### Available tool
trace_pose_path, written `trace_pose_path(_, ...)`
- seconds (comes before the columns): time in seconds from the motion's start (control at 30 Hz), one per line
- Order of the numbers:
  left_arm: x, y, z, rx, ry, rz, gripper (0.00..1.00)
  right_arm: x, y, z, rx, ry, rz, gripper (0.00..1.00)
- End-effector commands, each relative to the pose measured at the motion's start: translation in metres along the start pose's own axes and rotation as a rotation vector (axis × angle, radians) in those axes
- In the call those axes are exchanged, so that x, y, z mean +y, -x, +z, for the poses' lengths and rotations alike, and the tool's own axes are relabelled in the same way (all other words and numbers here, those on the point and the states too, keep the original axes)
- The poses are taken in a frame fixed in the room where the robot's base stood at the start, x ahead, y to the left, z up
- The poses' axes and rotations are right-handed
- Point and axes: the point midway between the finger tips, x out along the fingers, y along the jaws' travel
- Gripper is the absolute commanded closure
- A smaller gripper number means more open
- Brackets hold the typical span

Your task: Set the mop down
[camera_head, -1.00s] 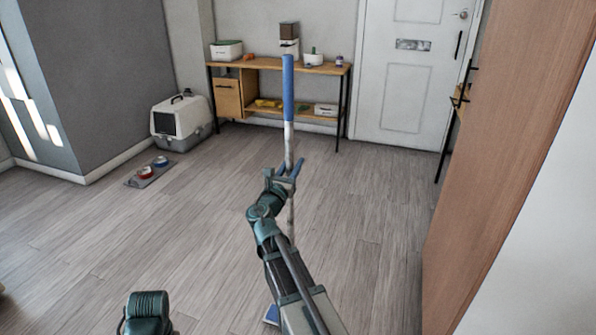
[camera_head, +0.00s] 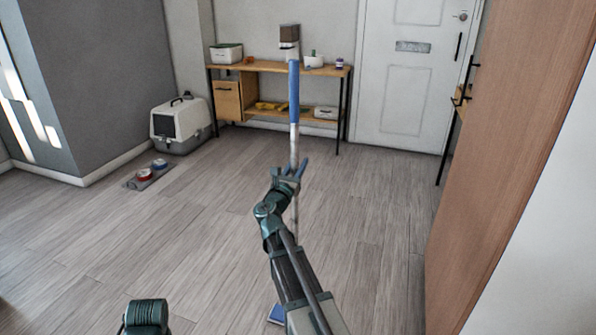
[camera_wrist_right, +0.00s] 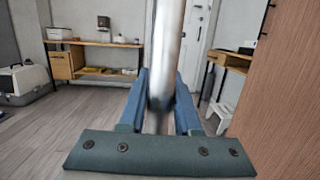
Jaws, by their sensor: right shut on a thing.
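The mop (camera_head: 294,95) stands nearly upright in front of me in the head view, with a blue upper grip and a pale metal shaft. A small blue part of its head (camera_head: 277,313) shows low down beside my right arm; the rest of the head is hidden. My right gripper (camera_head: 291,176) is shut on the mop's shaft below the blue grip. In the right wrist view the shaft (camera_wrist_right: 166,60) passes between the blue fingers (camera_wrist_right: 160,98). I cannot tell whether the mop head touches the floor. My left gripper is not in view.
A wooden console table (camera_head: 285,67) with boxes stands at the back wall. A pet carrier (camera_head: 181,124) and a mat with bowls (camera_head: 150,174) are at the left. A wooden door (camera_head: 505,150) is close on the right. The floor (camera_head: 180,235) between is clear.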

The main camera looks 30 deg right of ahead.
Motion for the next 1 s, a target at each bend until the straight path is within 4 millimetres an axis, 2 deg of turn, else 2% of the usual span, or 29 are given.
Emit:
trace_pose_path(0.33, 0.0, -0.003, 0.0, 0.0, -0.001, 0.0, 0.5, 0.0, 0.001, -0.002, -0.001, 0.001, 0.0, 1.0)
trace_pose_path(0.37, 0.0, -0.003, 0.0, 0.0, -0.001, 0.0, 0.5, 0.0, 0.001, -0.003, 0.0, 0.0, 0.0, 0.66)
trace_pose_path(0.5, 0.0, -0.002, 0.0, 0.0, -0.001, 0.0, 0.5, 0.0, 0.0, -0.001, 0.0, 0.0, 0.0, 0.41)
trace_pose_path(0.53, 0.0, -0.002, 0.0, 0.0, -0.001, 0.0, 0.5, 0.0, 0.0, -0.001, 0.0, 0.0, 0.0, 0.38)
trace_pose_path(0.87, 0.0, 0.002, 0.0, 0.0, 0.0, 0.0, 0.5, 0.0, 0.0, 0.002, 0.0, 0.0, 0.0, 0.38)
trace_pose_path(1.0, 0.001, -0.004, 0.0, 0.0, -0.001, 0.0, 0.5, -0.002, 0.019, 0.0, 0.0, 0.0, 0.001, 0.38)
